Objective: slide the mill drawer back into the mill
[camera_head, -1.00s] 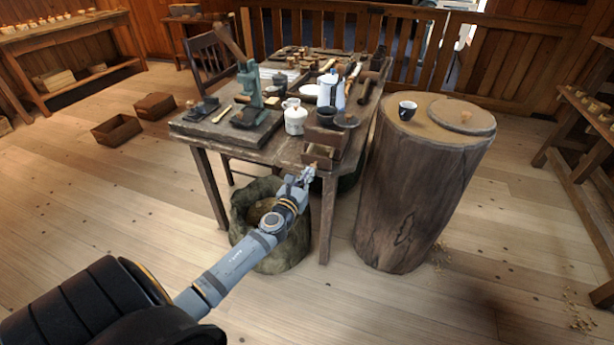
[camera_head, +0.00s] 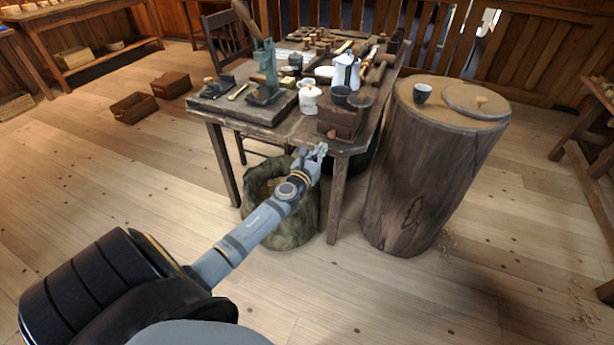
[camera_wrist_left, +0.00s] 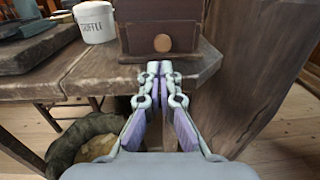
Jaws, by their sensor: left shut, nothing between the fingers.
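The mill (camera_head: 343,119) is a dark red-brown wooden box at the near right corner of the table. Its drawer (camera_wrist_left: 142,40) fills the lower front, with a round light-wood knob (camera_wrist_left: 162,43) in the wrist view. The drawer front looks in against the mill; I cannot tell whether it is fully flush. My left gripper (camera_head: 319,152) is shut and empty. In the wrist view its fingertips (camera_wrist_left: 160,69) are just in front of and below the knob, apart from it as far as I can see. My right gripper is not in view.
The table (camera_head: 292,130) also carries a white lidded jar (camera_head: 309,99), a dark cup (camera_head: 340,95) and a white pot (camera_head: 346,71). A sack (camera_head: 296,222) stands below the gripper. A tall wooden stump (camera_head: 425,170) stands close on the right. Open floor lies in front.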

